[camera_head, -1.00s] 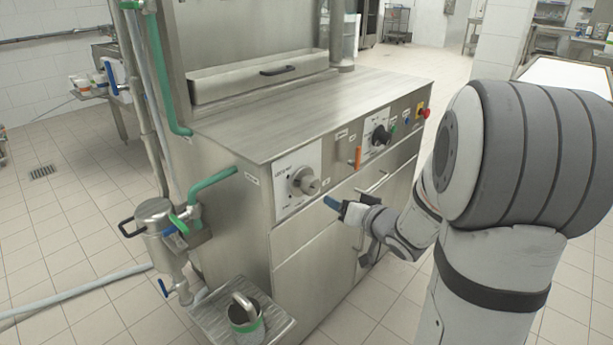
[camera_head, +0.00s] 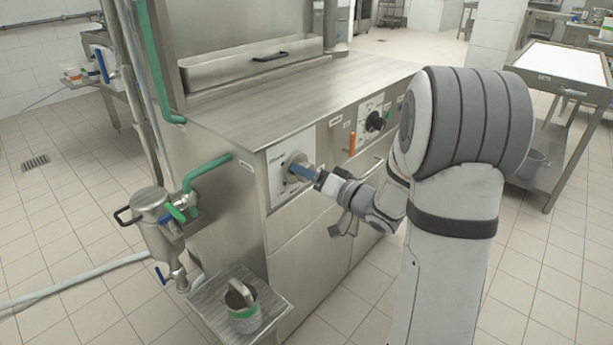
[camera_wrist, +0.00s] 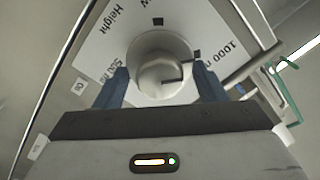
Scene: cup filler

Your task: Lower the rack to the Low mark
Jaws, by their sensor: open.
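A round metal knob (camera_head: 289,166) sits on a pale dial plate (camera_head: 275,186) at the left of the steel machine's front. In the wrist view the knob (camera_wrist: 160,78) carries a dark line, and the plate (camera_wrist: 108,45) reads "Height" and "1000" with small dark square marks. A Low mark is not legible. My gripper (camera_head: 304,172) is at the knob. In the wrist view its blue fingers (camera_wrist: 163,88) are open, one on each side of the knob; I cannot tell whether they touch it. I cannot make out the rack.
An orange lever (camera_head: 352,143) and a black knob (camera_head: 375,121) are to the right on the same panel. A green-handled pipe (camera_head: 207,170) and metal pot (camera_head: 156,207) stand to the left. A cup (camera_head: 243,308) sits on the low shelf (camera_head: 212,311).

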